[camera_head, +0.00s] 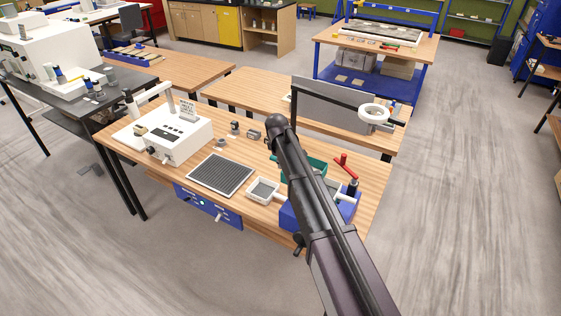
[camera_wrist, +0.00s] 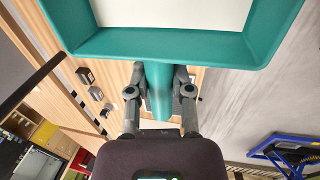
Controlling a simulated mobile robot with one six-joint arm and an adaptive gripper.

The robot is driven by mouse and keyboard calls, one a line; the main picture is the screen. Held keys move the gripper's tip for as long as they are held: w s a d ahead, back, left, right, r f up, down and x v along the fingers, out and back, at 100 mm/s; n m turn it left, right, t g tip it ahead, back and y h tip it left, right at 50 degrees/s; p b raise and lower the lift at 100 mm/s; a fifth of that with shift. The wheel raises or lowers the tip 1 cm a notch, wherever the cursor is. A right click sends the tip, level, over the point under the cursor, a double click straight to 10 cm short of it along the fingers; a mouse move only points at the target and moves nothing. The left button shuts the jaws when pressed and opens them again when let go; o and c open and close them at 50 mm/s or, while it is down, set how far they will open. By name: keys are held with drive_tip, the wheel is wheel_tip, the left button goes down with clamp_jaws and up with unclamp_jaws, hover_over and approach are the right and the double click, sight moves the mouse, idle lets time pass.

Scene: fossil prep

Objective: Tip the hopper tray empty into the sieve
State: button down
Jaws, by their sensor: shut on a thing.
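The teal hopper tray (camera_wrist: 268,48) fills the top of the wrist view, with a pale flat area inside its rim. My gripper (camera_wrist: 160,92) is shut on the tray's round teal handle, a finger on each side. In the head view part of the teal tray (camera_head: 316,164) shows behind my arm, above the bench; my gripper is hidden there. I cannot see any contents in the tray. A small pale square pan with a grey inside, perhaps the sieve (camera_head: 263,190), lies on the bench left of my arm.
A blue box (camera_head: 290,217) with a white-handled piece (camera_head: 346,197) stands at the bench's right end, partly behind my arm. A red lever (camera_head: 346,165) rises nearby. A dark ribbed mat (camera_head: 220,174) and a white machine (camera_head: 177,138) are to the left. A grey panel (camera_head: 330,104) stands behind.

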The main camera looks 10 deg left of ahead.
drive_tip(key=shift+d+y, duration=0.1)
drive_tip(key=shift+y, duration=0.2)
drive_tip(key=shift+f+y, duration=0.1)
drive_tip(key=shift+y, duration=1)
drive_tip(key=shift+d+r+m+y+p, duration=0.2)
drive_tip(key=shift+r+y+p, duration=0.25)
drive_tip(key=shift+r, duration=0.25)
drive_tip(key=shift+d+r+m+y+p, duration=0.1)
drive_tip(key=shift+d+r+y+p, duration=0.15)
drive_tip(key=shift+r+y, duration=0.35)
drive_tip(key=shift+d+r+y+p, duration=0.2)
drive_tip(key=shift+d+r+y, duration=0.05)
drive_tip(key=shift+r+y, duration=0.25)
drive_tip(key=shift+d+r+y+p, duration=0.25)
drive_tip(key=shift+r+y, duration=0.1)
drive_tip(key=shift+r, duration=0.2)
drive_tip(key=shift+d+r+y, duration=0.7)
drive_tip(key=shift+d+y, duration=0.1)
drive_tip(key=shift+y, duration=0.1)
drive_tip(key=d+r+m+t+y+b, duration=0.1)
drive_tip(key=d+m+y+b, duration=0.1)
drive_tip(key=d+y+b, duration=1.1)
drive_tip(key=shift+w+d+r+b, duration=0.25)
drive_tip(key=shift+d+b, duration=1.85)
drive_tip(key=shift+b, duration=0.6)
drive_tip(key=shift+d+y, duration=0.1)
drive_tip(key=shift+y, duration=0.2)
